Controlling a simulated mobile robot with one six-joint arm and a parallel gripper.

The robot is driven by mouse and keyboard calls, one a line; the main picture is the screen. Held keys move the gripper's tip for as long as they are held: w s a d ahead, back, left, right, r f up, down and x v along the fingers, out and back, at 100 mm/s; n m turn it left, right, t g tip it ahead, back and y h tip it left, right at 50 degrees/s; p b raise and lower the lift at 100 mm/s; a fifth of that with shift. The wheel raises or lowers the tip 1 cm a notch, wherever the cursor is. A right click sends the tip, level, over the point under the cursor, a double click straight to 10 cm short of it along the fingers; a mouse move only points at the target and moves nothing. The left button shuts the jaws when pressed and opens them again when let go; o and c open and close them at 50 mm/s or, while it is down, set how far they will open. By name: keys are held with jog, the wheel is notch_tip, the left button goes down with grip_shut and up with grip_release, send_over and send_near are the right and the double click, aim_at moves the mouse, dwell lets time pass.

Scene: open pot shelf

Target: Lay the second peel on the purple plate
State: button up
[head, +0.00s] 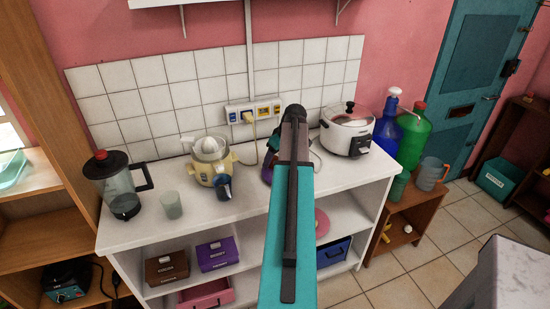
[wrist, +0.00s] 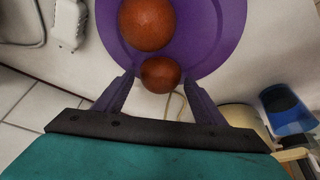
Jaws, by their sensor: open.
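In the wrist view the purple plate (wrist: 228,22) lies on the white counter. A reddish-brown rounded peel (wrist: 146,24) rests on the plate, and a second similar one (wrist: 160,74) lies at the plate's near edge, close to or touching the first. My gripper (wrist: 160,80) is open, with one finger on each side of the nearer peel and a visible gap to both fingers. In the head view my arm hides the plate and both peels. A small purple patch shows left of the arm; I cannot tell whether it is plate or finger.
A yellow juicer (head: 212,168), a glass (head: 171,205) and a blender jug (head: 121,185) stand on the counter to the left. A white rice cooker (head: 346,131) stands to the right. A power strip (head: 254,111) with a plugged-in cord is on the tiled wall behind.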

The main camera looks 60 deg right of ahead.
jog(key=shift+r, duration=0.2)
jog(key=b+v, duration=0.2)
jog(key=v, duration=0.9)
jog(key=shift+s+r, duration=0.2)
jog(key=shift+r, duration=0.15)
jog(key=shift+s+f, duration=0.1)
dwell(0.8)
